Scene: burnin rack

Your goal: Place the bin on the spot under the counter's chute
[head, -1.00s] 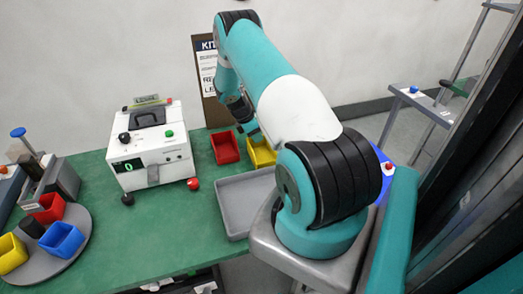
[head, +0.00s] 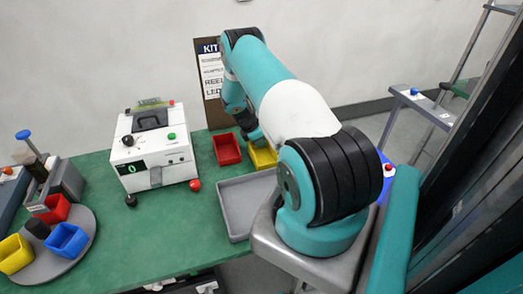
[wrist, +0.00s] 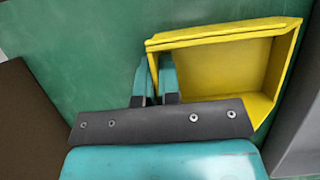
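The yellow bin (head: 263,157) lies on the green bench, partly hidden behind my arm in the head view. In the wrist view the yellow bin (wrist: 228,68) shows its open inside. My gripper (wrist: 155,75) is at the bin's left side wall, with one fingertip on each side of that wall's line. The fingers are close together; whether they press on the wall cannot be told. The white counter (head: 152,150) stands left of the bin, its display reading 0.
A red bin (head: 227,149) sits just left of the yellow bin. A grey tray (head: 233,236) lies in front of them. A round turntable (head: 42,270) with several small bins is at the left. A kit board (head: 211,85) stands behind.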

